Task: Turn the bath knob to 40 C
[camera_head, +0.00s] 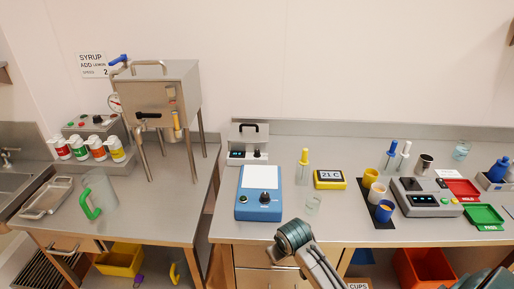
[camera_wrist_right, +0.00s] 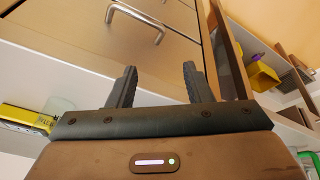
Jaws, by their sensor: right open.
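A small steel bath (camera_head: 248,145) with a black lid handle stands at the back of the right-hand bench. Its front has a small lit display (camera_head: 237,154), too small to read, and a dark knob (camera_head: 264,154); the knob's setting cannot be made out. A yellow thermometer box (camera_head: 330,179) reads 21 C. My right gripper (camera_wrist_right: 160,88) is open and empty in the right wrist view, near a drawer front with a metal handle (camera_wrist_right: 137,22), away from the bath. My left gripper is not in view.
A blue device (camera_head: 259,193) with a white top stands in front of the bath. A yellow-capped bottle (camera_head: 303,162) and a glass beaker (camera_head: 313,205) stand to its right. A steel hopper (camera_head: 157,95) stands on the left bench. My arm link shows at the bench's front edge.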

